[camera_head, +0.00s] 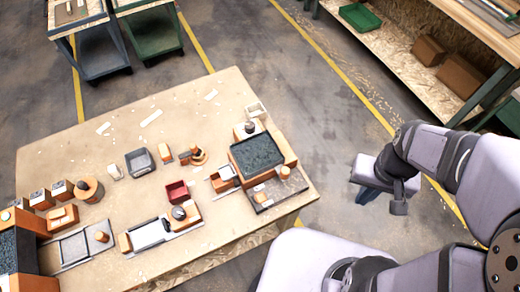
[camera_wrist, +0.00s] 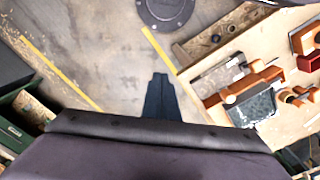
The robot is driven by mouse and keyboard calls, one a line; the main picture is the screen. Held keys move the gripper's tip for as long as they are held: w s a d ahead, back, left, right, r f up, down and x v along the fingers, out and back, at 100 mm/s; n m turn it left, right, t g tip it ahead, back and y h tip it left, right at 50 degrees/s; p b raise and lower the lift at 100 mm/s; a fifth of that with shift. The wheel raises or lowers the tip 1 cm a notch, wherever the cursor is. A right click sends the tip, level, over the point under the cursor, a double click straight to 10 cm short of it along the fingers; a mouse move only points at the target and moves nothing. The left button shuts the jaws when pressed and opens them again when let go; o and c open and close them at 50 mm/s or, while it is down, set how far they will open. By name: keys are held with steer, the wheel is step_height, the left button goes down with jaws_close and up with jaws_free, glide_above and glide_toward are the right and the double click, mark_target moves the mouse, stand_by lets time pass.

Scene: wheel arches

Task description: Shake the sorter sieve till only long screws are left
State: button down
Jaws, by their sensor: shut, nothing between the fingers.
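A dark tray (camera_head: 257,155) in an orange-brown frame stands at the table's right end and looks like the sorter sieve. It also shows in the wrist view (camera_wrist: 259,107). Its dark filling is too small to make out, and no single screws can be told apart. My gripper (camera_head: 365,196) is off the table's right side, above the floor, well apart from the tray. In the wrist view its dark fingers (camera_wrist: 160,78) are together and empty, with bare floor behind them.
On the table (camera_head: 120,110) are a grey bin (camera_head: 139,162), a red box (camera_head: 177,191), a white-topped tray (camera_head: 150,233) and several wooden blocks. Another dark panel (camera_head: 8,250) is at the left edge. A shelf bench (camera_head: 385,50) stands at upper right. Floor between is clear.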

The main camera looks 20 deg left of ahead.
steer(key=c, duration=2.1)
jaws_free()
steer(key=o, duration=0.6)
steer(key=shift+a+r, duration=0.2)
steer(key=shift+r, duration=0.05)
steer(key=s+a+n+g+p, duration=0.1)
steer(key=s+a+p, duration=0.1)
steer(key=s+a+n+g+p, duration=0.1)
steer(key=s+a+n+p, duration=0.1)
steer(key=a+p, duration=0.1)
steer(key=shift+r+n+h, duration=0.1)
steer(key=shift+n+h, duration=0.2)
steer(key=shift+h, duration=0.1)
steer(key=n+t+p, duration=0.2)
steer(key=n+p, duration=0.2)
steer(key=n, duration=0.1)
glide_above(285, 170)
steer(key=shift+y, duration=0.3)
steer(key=f, duration=0.5)
steer(key=shift+s+d, duration=0.15)
steer(key=shift+s, duration=0.1)
steer(key=shift+w+f, duration=0.1)
steer(key=shift+w, duration=0.1)
